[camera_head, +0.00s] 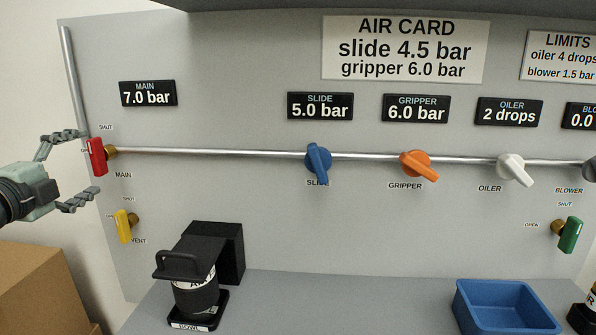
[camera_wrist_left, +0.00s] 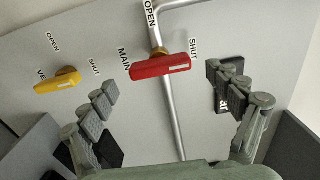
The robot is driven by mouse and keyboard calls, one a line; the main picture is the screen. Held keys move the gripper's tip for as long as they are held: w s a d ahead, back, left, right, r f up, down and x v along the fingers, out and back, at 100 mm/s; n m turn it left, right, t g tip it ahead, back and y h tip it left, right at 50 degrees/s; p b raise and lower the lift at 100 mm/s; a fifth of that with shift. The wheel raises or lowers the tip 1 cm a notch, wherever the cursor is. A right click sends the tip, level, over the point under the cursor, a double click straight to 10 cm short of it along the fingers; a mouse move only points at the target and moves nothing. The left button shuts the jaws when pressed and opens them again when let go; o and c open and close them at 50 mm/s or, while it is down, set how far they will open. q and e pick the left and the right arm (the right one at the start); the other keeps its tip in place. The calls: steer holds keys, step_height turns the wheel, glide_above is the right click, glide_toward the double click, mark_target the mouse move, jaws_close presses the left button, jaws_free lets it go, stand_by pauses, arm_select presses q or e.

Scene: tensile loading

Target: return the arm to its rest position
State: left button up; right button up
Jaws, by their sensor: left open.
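My left gripper (camera_head: 72,172) is at the left edge of the panel in the head view, its fingers spread and empty. The red MAIN valve handle (camera_head: 97,157) is just beyond its fingertips. In the left wrist view the red handle (camera_wrist_left: 160,67) shows ahead, between the open fingers (camera_wrist_left: 172,103) and apart from them. The yellow VENT handle (camera_head: 124,227) is below the MAIN valve; it also shows in the left wrist view (camera_wrist_left: 57,80). My right gripper is not in view.
The grey panel carries blue SLIDE (camera_head: 318,162), orange GRIPPER (camera_head: 418,165) and white OILER (camera_head: 514,169) knobs. A black bowl holder (camera_head: 199,292) and blue tray (camera_head: 503,308) stand on the shelf. A cardboard box (camera_head: 42,285) is below my left arm.

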mark_target(94, 158)
arm_select(q)
steer(key=shift+w+d, duration=0.2)
steer(key=shift+w, duration=1.8)
steer(key=shift+w+d+n, duration=0.1)
steer(key=shift+w+n, duration=0.05)
steer(key=shift+n, duration=0.15)
steer(key=n, duration=0.3)
steer(key=shift+r+n, duration=0.15)
steer(key=shift+n, duration=2.05)
